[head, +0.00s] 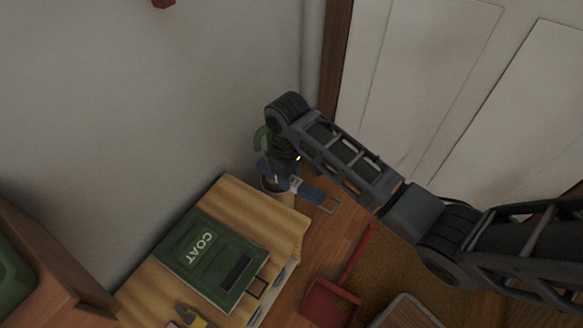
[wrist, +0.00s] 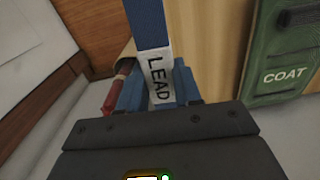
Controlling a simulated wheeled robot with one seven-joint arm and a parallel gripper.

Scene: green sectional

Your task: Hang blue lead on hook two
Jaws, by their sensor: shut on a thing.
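The blue lead (head: 318,193) is a flat blue strap with a pale label and a metal end piece, beyond the cabinet's far corner. In the wrist view its strap (wrist: 147,22) runs up from the jaws, with a white label reading LEAD. My gripper (head: 281,176) is shut on the lead; in the wrist view the jaws (wrist: 160,88) close around the labelled part. The lead's lower part is hidden by my gripper. I cannot pick out hook two in either view.
A wooden cabinet (head: 290,222) bears a green COAT item (head: 207,258), also in the wrist view (wrist: 287,50). A red dustpan (head: 329,302) lies on the floor. A red object (head: 163,3) is at the wall's top edge. A white door (head: 430,70) stands behind my arm.

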